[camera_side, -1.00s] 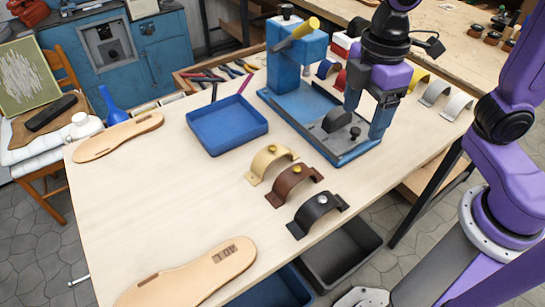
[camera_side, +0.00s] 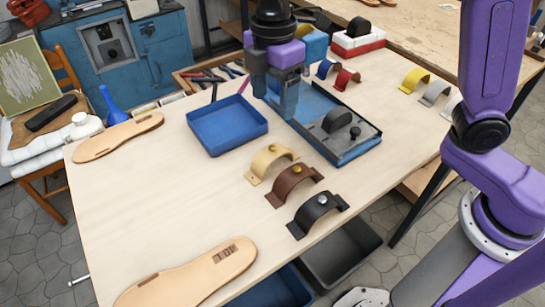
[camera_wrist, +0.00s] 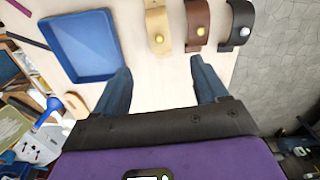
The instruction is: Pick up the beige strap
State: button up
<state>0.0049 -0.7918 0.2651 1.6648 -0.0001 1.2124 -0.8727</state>
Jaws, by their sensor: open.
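The beige strap (camera_side: 268,158) is an arched band with a gold stud, standing on the light wooden table. In the wrist view the beige strap (camera_wrist: 157,20) lies at the top, ahead of the space between my fingers. My gripper (camera_side: 280,102) is open and empty, above the table behind the strap, near the blue tray's right side. In the wrist view my gripper (camera_wrist: 161,70) has its two blue fingers wide apart with bare table between them. A brown strap (camera_side: 292,183) and a black strap (camera_side: 315,212) stand in a row beside the beige one.
A blue tray (camera_side: 228,126) lies left of my gripper. A blue press (camera_side: 345,128) with a grey plate stands to the right. Shoe soles lie at the front (camera_side: 190,277) and back left (camera_side: 118,137). The left middle of the table is clear.

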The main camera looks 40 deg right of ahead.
aim_at(273, 146)
notch_tip(273, 146, down, 13)
jog(key=shift+f, duration=0.15)
jog(key=c, duration=1.1)
